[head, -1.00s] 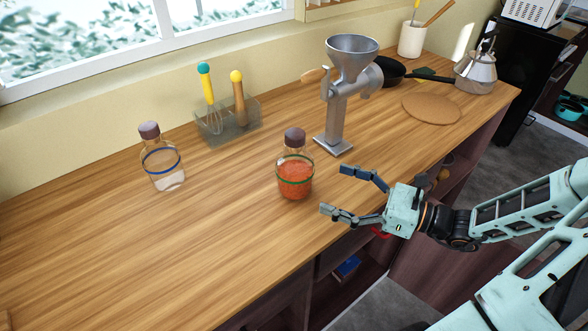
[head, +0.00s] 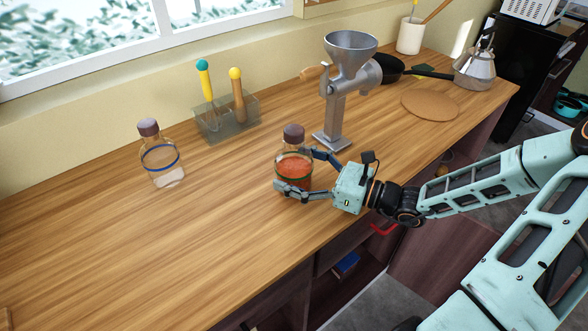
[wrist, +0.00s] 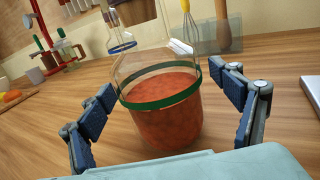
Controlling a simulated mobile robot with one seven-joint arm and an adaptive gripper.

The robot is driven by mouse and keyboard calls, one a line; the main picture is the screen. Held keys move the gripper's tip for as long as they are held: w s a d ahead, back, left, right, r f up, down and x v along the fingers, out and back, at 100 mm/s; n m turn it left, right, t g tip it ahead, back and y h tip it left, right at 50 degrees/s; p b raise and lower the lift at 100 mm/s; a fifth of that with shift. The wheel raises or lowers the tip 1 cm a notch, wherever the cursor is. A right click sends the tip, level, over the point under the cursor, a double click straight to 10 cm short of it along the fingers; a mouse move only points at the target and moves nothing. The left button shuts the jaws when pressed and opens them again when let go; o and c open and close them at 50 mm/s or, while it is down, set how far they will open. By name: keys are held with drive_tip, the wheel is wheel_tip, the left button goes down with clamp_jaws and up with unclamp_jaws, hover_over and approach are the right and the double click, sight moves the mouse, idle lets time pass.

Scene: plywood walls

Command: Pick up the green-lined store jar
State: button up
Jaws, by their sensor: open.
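The green-lined store jar (head: 294,167) stands upright on the wooden counter, clear glass with a dark cap and orange-red contents. In the wrist view the jar (wrist: 167,122) fills the middle, with its green band around it. My gripper (head: 299,174) is open, with one finger on each side of the jar. In the wrist view the fingers of my gripper (wrist: 166,112) flank the jar, with small gaps visible. A second jar (head: 160,160) with a blue band and pale contents stands to the left.
A metal grinder (head: 341,90) stands just behind and right of the green-lined jar. A utensil holder (head: 227,118) is at the wall. A round board (head: 430,105), a pan (head: 388,70) and a kettle (head: 477,68) are farther right. The counter's front left is clear.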

sight(294, 157)
drive_tip(key=shift+c, duration=0.5)
drive_tip(key=c, duration=1.8)
drive_tip(key=shift+r, duration=0.15)
drive_tip(key=shift+r, duration=0.5)
drive_tip(key=shift+r+p, duration=0.3)
drive_tip(key=shift+r, duration=0.65)
drive_tip(key=s+d+r+p, duration=0.1)
drive_tip(key=s+d+r, duration=0.1)
drive_tip(key=s+r, duration=0.1)
drive_tip(key=s+d+r+p, duration=0.1)
drive_tip(key=s+d+r, duration=0.1)
drive_tip(key=s, duration=0.3)
drive_tip(key=s+d+r+p, duration=0.1)
drive_tip(key=s+d+r, duration=0.1)
drive_tip(key=s+r, duration=0.2)
drive_tip(key=shift+s+r, duration=0.3)
drive_tip(key=shift+r, duration=0.2)
